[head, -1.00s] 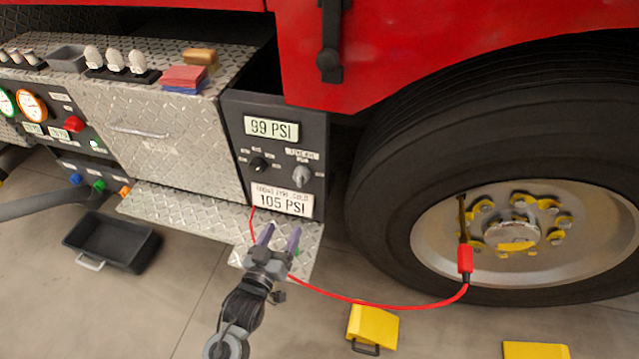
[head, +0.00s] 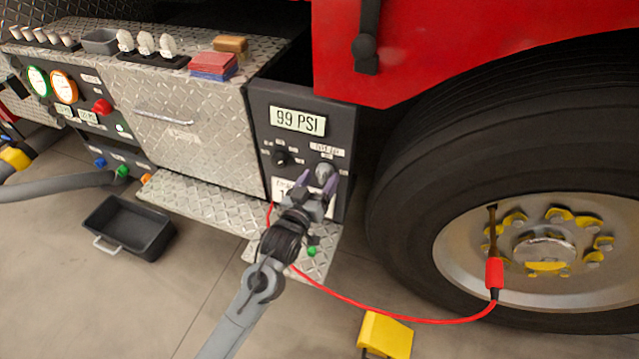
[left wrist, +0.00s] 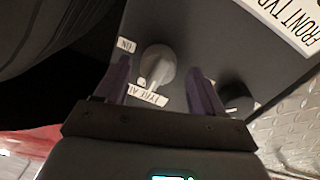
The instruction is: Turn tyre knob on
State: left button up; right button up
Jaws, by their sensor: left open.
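The grey tyre knob (head: 324,170) is on the right of the dark control panel (head: 340,135), below a small white label. It also shows in the left wrist view (left wrist: 157,66), between an "ON" label (left wrist: 126,45) and a tag reading roughly "TYRE AI". My left gripper (head: 317,183) is open, its purple fingers reaching up to the panel just below the knob. In the left wrist view the fingers (left wrist: 159,70) stand on either side of the knob, with space showing around it. Whether they touch it is unclear. My right gripper is out of view.
A black knob (head: 281,158) sits left of the grey knob. The display (head: 298,121) above reads 99 PSI. A red hose (head: 400,318) runs to the wheel (head: 545,245). A diamond-plate step (head: 200,207) juts out below the panel. A yellow chock (head: 385,335) lies on the floor.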

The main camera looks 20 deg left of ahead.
pick_arm(q)
jog(key=shift+w+d, duration=0.15)
jog(key=shift+w, duration=0.1)
